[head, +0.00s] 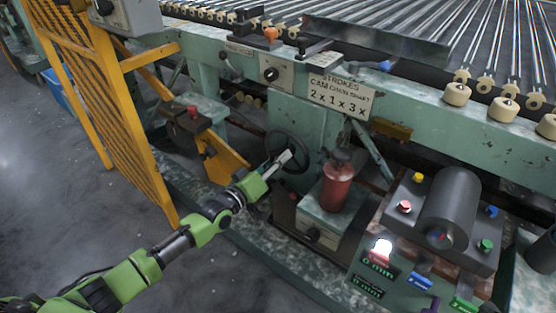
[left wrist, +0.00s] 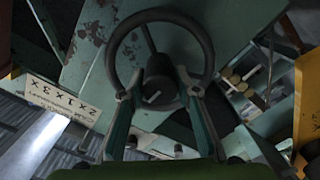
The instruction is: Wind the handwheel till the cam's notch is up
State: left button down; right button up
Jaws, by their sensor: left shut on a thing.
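The black handwheel (head: 307,152) is mounted on the green machine frame below the sign. My left gripper (head: 284,158) reaches it from the lower left. In the left wrist view the handwheel (left wrist: 160,15) shows its round rim, spokes and dark hub. There my left gripper (left wrist: 158,93) has one finger at each lower side of the rim, and it is shut on the wheel. I cannot make out the cam or its notch in either view. My right gripper is in neither view.
A sign (head: 340,96) reads "STROKES CAM CHAIN SHAFT 2x1x3x". A red bottle (head: 337,185) stands just right of the wheel. A yellow guard (head: 95,80) stands at the left. A control panel (head: 385,262) with a lit lamp is at the lower right. The floor at left is clear.

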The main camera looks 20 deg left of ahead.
pick_arm(q)
jog(key=shift+n, duration=0.4)
jog(key=c, duration=1.5)
grip_release()
jog(key=shift+s+a, duration=0.1)
jog(key=v, duration=1.1)
jog(key=shift+s+a, duration=0.1)
jog(key=shift+s, duration=0.3)
